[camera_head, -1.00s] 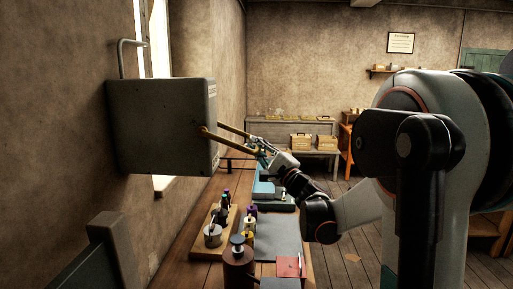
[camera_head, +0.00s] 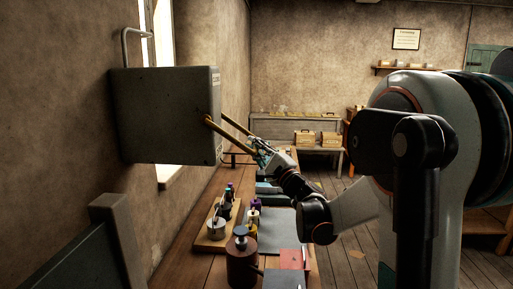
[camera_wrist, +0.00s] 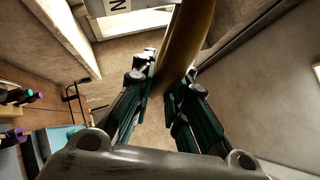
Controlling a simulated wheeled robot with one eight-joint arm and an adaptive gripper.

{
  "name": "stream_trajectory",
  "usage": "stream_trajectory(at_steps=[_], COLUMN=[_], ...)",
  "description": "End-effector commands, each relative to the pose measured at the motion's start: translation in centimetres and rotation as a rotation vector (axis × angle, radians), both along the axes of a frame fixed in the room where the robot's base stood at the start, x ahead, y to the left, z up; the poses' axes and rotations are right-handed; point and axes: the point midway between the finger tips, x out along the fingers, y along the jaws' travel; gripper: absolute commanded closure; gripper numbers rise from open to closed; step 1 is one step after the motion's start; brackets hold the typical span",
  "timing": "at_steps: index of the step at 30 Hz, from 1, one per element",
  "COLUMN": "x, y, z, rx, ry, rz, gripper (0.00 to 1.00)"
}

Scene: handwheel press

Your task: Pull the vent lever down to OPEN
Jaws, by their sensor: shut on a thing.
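The vent lever (camera_head: 226,135) is a brass-coloured bar on the right face of a grey wall box (camera_head: 165,115). It slopes down and away from the box, with a second similar bar (camera_head: 236,124) behind it. My gripper (camera_head: 262,157) is at the lever's far end. In the wrist view, the curved brass bar (camera_wrist: 187,40) runs between the two dark green fingers of my gripper (camera_wrist: 166,92), which are shut on it. The exact finger contact is small in the head view.
Below the box is a wooden bench (camera_head: 190,258) with a rack of bottles (camera_head: 213,238), a brown jar (camera_head: 241,262) and a grey mat (camera_head: 283,228). A shelf table (camera_head: 300,127) stands at the back. Open floor lies to the right.

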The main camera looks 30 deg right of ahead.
Motion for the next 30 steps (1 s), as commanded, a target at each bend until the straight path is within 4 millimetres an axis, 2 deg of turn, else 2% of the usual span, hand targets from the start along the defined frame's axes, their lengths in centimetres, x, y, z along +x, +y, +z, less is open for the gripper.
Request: stream_trajectory(at_steps=[1, 3, 4, 13, 17, 20, 30], x=[-0.2, -0.2, -0.2, -0.1, -0.8, -2.2, -8.5], y=[0.1, 0.1, 0.1, 0.1, -0.1, -0.3, -1.1], z=[-0.5, -0.5, -0.5, -0.3, -0.5, -1.0, -3.3], rx=[-0.004, -0.003, -0.003, -0.002, -0.002, -0.002, -0.003], ry=[0.005, 0.005, 0.005, 0.003, 0.003, 0.003, 0.003], rz=[-0.002, -0.002, -0.002, -0.001, -0.003, -0.003, -0.004], gripper=[0.84, 0.68, 0.65, 0.65, 0.65, 0.65, 0.65])
